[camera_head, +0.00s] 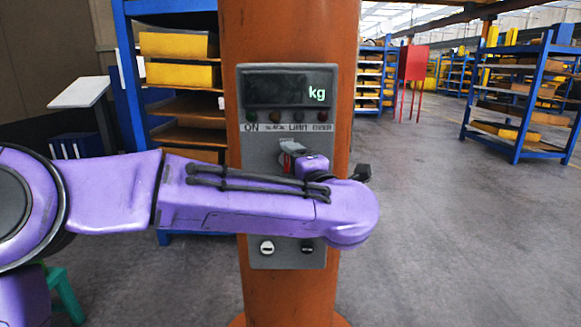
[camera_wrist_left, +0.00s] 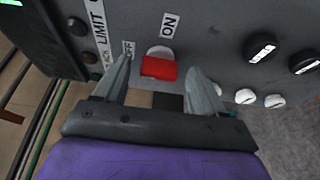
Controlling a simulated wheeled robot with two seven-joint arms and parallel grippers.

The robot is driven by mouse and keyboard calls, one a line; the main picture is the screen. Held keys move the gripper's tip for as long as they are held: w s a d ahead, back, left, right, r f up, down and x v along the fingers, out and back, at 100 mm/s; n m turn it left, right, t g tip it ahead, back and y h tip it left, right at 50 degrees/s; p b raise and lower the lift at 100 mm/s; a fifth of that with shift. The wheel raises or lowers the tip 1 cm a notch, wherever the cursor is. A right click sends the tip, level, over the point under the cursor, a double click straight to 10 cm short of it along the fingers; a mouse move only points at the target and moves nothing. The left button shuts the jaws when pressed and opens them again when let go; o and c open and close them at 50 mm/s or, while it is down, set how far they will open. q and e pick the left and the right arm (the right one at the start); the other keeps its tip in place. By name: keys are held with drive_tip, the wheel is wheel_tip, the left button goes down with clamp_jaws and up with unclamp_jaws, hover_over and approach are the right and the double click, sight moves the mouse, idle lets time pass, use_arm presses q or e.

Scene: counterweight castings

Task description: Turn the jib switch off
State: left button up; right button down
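The jib switch (camera_wrist_left: 158,69) is a red piece with a pale part behind it, set in the grey control panel (camera_wrist_left: 215,45). An ON label (camera_wrist_left: 170,25) is on one side of it and an OFF label (camera_wrist_left: 128,49) on the other. In the left wrist view my left gripper (camera_wrist_left: 159,64) is open, with one finger on each side of the switch; I cannot tell whether either finger touches it. In the head view a bit of the red switch (camera_head: 286,159) shows, and my arm hides most of the gripper and the middle of the panel. My right gripper is out of view.
The panel is mounted on an orange column (camera_head: 290,25); its display (camera_head: 290,90) reads "kg" in lit letters. Several knobs (camera_wrist_left: 260,47) sit right of the switch in the wrist view. Blue shelving (camera_head: 130,80) stands behind left.

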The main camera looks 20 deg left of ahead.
use_arm(q)
drive_tip(key=b+v, duration=0.2)
drive_tip(key=v, duration=0.8)
drive_tip(key=shift+s, duration=0.25)
drive_tip(key=shift+d, duration=0.15)
